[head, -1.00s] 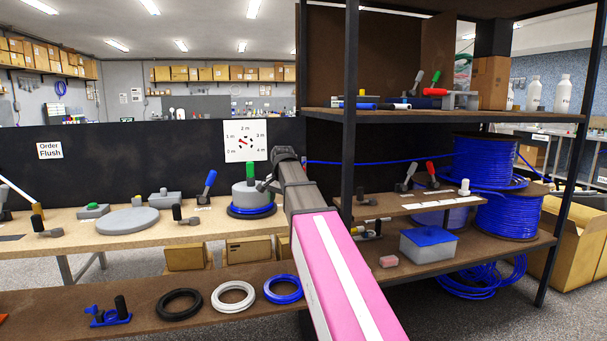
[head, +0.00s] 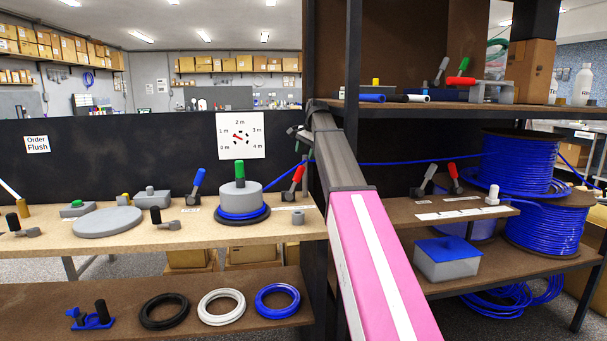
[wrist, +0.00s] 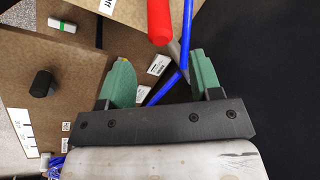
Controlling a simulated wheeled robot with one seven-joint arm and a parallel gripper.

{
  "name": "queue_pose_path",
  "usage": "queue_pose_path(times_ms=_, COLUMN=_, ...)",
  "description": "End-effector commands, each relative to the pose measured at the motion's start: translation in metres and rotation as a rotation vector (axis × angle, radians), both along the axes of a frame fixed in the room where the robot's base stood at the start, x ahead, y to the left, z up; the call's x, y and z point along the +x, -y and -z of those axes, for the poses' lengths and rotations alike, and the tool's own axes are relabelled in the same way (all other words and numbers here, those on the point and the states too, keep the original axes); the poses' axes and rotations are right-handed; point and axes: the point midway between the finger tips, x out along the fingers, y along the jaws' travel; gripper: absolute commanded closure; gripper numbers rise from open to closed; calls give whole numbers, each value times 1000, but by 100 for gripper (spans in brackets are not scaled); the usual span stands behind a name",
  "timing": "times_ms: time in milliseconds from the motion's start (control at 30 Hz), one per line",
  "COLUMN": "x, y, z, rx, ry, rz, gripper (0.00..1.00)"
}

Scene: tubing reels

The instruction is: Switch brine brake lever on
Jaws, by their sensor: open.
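Labels are too small to read, so I cannot tell which lever is the brine brake. A red lever (head: 293,180) leans right of a grey-topped reel (head: 240,195) on the left bench. A blue lever (head: 197,182) stands left of the reel. On the right shelf are a grey lever (head: 426,180) and a red-handled lever (head: 453,170). In the wrist view, my gripper (wrist: 158,72) is open and empty, its green pads apart. A red handle (wrist: 160,22) shows beyond the pads. In the head view, my gripper (head: 303,133) is raised near the post, partly hidden.
A blue tube (head: 415,162) runs across to large blue reels (head: 520,165); in the wrist view the tube (wrist: 168,88) passes between the pads. A dark post (head: 350,60) and upper shelf (head: 470,110) flank my arm. A blue-lidded box (head: 448,262) stands at lower right.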

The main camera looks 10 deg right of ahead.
Motion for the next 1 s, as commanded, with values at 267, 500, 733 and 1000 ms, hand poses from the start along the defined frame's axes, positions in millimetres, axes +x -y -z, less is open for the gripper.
queue_pose_path(times_ms=267, x=9, y=-10, z=43, rx=0, ry=-3, rz=-2, gripper=42)
queue_pose_path(times_ms=500, x=18, y=-17, z=79, rx=-1, ry=-1, rz=-1, gripper=42)
queue_pose_path(times_ms=733, x=21, y=-20, z=95, rx=0, ry=0, rz=-1, gripper=42)
queue_pose_path(times_ms=1000, x=22, y=-20, z=97, rx=-1, ry=1, rz=-1, gripper=42)
